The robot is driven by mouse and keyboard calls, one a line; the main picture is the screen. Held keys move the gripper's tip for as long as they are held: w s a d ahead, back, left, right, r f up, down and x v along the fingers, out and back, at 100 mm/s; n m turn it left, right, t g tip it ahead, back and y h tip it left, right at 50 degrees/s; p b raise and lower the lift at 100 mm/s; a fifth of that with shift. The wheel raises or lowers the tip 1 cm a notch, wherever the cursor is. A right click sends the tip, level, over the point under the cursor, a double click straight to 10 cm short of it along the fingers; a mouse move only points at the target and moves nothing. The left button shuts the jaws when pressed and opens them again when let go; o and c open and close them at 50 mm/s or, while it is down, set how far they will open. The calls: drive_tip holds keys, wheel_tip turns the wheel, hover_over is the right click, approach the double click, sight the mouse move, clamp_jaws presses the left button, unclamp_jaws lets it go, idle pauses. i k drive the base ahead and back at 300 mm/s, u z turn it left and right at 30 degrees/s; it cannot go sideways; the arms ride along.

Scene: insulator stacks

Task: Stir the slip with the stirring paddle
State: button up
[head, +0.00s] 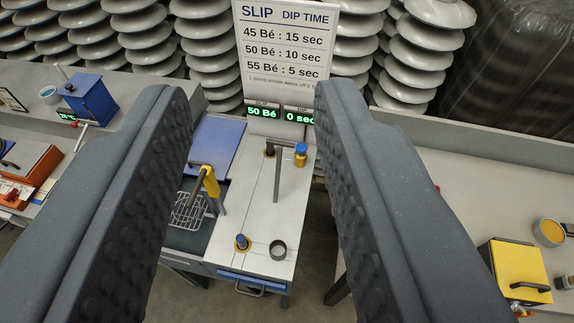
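My gripper (250,95) is open and empty, its two dark padded fingers spread wide over the middle bench. I cannot tell the stirring paddle for sure: a thin grey bar (278,175) stands on the pale bench top beside a dark-topped round fitting (269,150), between the fingers. No slip surface shows clearly. A blue panel (217,145) lies on the bench at the back left, possibly a lid. A wire basket (187,210) with a yellow grip (209,180) is at the left, partly hidden by the left finger. The sign (286,45) has displays reading "50 Bé" and "0 sec".
On the bench top (235,215) are a blue-capped yellow fitting (301,154), a blue knob (241,242) and a dark ring (278,249). A blue box (89,98) stands at left; a yellow box (520,270) is at right. Insulator stacks (430,45) line the back.

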sight(280, 145)
drive_tip(key=u, duration=0.1)
drive_tip(key=i, duration=1.05)
drive_tip(key=z, duration=0.25)
